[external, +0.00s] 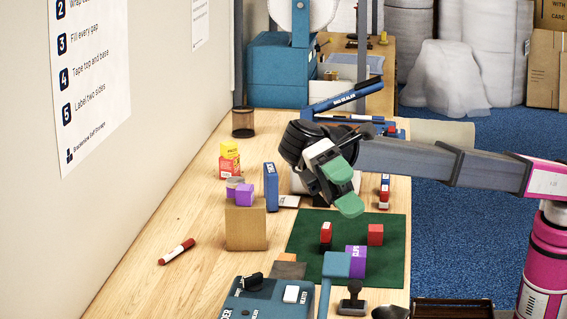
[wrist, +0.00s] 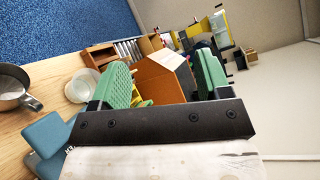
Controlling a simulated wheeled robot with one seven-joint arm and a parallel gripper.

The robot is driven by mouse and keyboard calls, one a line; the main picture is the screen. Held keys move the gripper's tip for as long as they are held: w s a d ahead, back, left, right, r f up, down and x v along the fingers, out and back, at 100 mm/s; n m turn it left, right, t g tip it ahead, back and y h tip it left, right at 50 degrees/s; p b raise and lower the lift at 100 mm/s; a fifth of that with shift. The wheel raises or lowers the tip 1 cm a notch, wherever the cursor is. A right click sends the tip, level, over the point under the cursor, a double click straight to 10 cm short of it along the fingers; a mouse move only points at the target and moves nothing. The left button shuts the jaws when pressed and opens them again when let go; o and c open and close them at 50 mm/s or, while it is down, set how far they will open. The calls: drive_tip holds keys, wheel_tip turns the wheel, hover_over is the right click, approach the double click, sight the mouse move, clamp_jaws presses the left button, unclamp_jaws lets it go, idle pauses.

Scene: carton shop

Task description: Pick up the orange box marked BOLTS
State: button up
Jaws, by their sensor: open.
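No box with a readable BOLTS label shows. In the external view a small orange-topped block (external: 287,257) sits at the front left edge of the dark green mat (external: 308,235), partly hidden by the blue machine; I cannot tell whether it is the BOLTS box. My gripper (external: 345,187) is raised above the far part of the mat, apart from the objects below.
On the mat are red blocks (external: 375,234) and a purple box (external: 355,261). A cardboard box (external: 246,228) and a blue box (external: 270,187) stand left of it. A blue tape sealer (external: 262,300) is in front. Bare wood lies around the red marker (external: 177,252).

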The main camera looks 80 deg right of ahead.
drive_tip(key=w+d+r+m, duration=0.3)
drive_tip(key=w+d, duration=0.4)
drive_tip(key=d, duration=0.3)
drive_tip(key=m+t, duration=0.5)
drive_tip(key=m, duration=0.5)
hover_over(287, 256)
drive_tip(key=s+a, duration=0.1)
drive_tip(key=a, duration=0.4)
wheel_tip(287, 256, down, 16)
drive_tip(key=d+f+m+t, duration=0.1)
drive_tip(key=d+f+m, duration=0.1)
drive_tip(key=d+f, duration=0.2)
drive_tip(key=d+f+m+t, duration=0.2)
drive_tip(key=d+f+m, duration=0.1)
drive_tip(key=d+f, duration=0.2)
drive_tip(key=d+f+m+t, duration=0.2)
drive_tip(key=d+f+m, duration=0.1)
drive_tip(key=d+f, duration=0.2)
wheel_tip(287, 256, down, 3)
drive_tip(key=shift+s+d+r, duration=0.15)
drive_tip(key=x, duration=1)
drive_tip(key=shift+w+a+f, duration=0.25)
drive_tip(key=shift+w+a, duration=0.05)
drive_tip(key=shift+w, duration=0.1)
drive_tip(key=c, duration=1.1)
